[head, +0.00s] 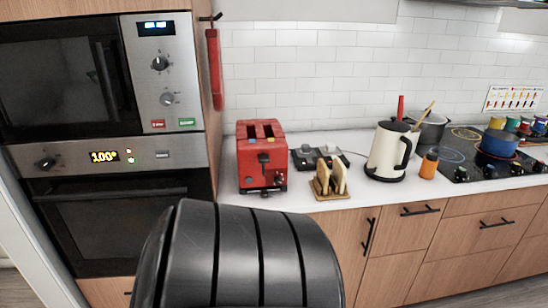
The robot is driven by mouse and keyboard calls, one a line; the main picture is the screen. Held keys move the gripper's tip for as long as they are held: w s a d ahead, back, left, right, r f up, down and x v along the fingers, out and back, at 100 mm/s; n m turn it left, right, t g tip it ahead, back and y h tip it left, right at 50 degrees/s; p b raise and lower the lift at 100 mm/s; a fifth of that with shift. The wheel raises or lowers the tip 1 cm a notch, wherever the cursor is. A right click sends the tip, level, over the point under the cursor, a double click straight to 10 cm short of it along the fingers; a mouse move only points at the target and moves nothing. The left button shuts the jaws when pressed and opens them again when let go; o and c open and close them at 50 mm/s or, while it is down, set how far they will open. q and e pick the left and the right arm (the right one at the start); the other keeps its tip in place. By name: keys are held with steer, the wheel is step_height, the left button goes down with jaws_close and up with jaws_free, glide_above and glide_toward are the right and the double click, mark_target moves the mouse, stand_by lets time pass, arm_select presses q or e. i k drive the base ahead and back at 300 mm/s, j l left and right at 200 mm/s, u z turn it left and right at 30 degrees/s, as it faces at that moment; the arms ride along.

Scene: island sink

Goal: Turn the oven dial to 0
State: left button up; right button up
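The built-in oven (110,219) stands at the left, below a microwave. Its steel control strip carries a black oven dial (46,163) at the left end. A lit display (104,157) beside it reads 100°. A large dark ribbed part of my own arm fills the bottom middle and covers the counter's front and part of the oven door. Neither gripper is visible.
The counter holds a red toaster (262,157), a toast rack (329,180), a cream kettle (388,152) and a hob (478,158) with pots. The space before the oven dial looks clear.

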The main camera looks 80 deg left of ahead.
mark_target(47, 163)
steer(key=u, duration=1.35)
steer(key=k+u, duration=0.1)
steer(key=u, duration=1.3)
steer(key=k+u, duration=0.1)
steer(key=u, duration=0.35)
steer(key=k+j+u, duration=0.2)
steer(key=j, duration=0.25)
steer(key=k, duration=0.1)
